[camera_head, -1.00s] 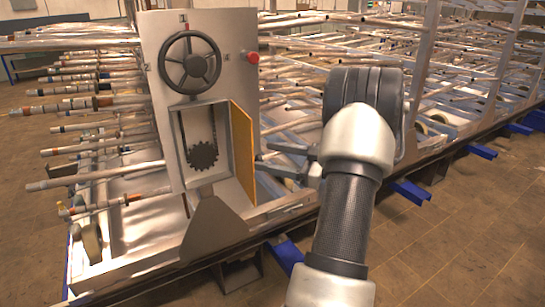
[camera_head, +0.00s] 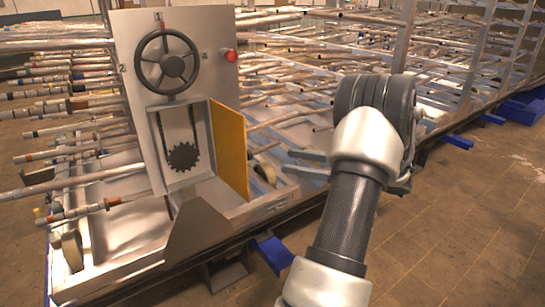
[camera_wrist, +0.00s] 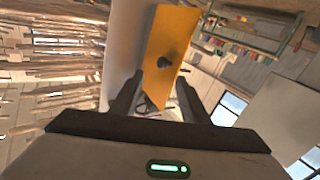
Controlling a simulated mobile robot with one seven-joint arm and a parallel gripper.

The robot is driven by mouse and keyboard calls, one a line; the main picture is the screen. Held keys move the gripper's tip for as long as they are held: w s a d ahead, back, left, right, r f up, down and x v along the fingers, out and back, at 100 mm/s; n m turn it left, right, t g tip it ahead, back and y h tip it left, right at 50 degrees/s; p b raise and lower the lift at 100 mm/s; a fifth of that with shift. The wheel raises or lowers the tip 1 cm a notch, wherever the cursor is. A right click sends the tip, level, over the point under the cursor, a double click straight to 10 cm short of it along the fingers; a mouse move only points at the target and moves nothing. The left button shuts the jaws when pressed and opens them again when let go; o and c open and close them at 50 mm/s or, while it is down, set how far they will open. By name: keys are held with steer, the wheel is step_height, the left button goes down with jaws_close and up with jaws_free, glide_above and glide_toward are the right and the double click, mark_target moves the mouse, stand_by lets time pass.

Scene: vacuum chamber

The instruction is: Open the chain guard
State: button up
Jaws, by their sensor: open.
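The chain guard is a flat yellow door (camera_head: 229,147) on the right side of a grey box on the upright metal panel (camera_head: 133,62). It stands swung out to the right, and the box's front is uncovered, with a dark sprocket (camera_head: 183,157) and chain inside. In the wrist view the yellow door (camera_wrist: 168,35) shows a dark round knob (camera_wrist: 165,62), beyond my fingers. My gripper (camera_head: 297,164) is open and empty, right of the door and apart from it. Its two fingers (camera_wrist: 156,95) also show in the wrist view.
A black handwheel (camera_head: 167,62) and a red button (camera_head: 230,55) are on the panel above the box. Racks of metal tubes (camera_head: 60,108) extend left and behind. Blue feet (camera_head: 275,252) stick out from the frame's lower edge. Brown floor at the right is clear.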

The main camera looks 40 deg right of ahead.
steer(key=v, duration=0.5)
steer(key=shift+s, duration=0.25)
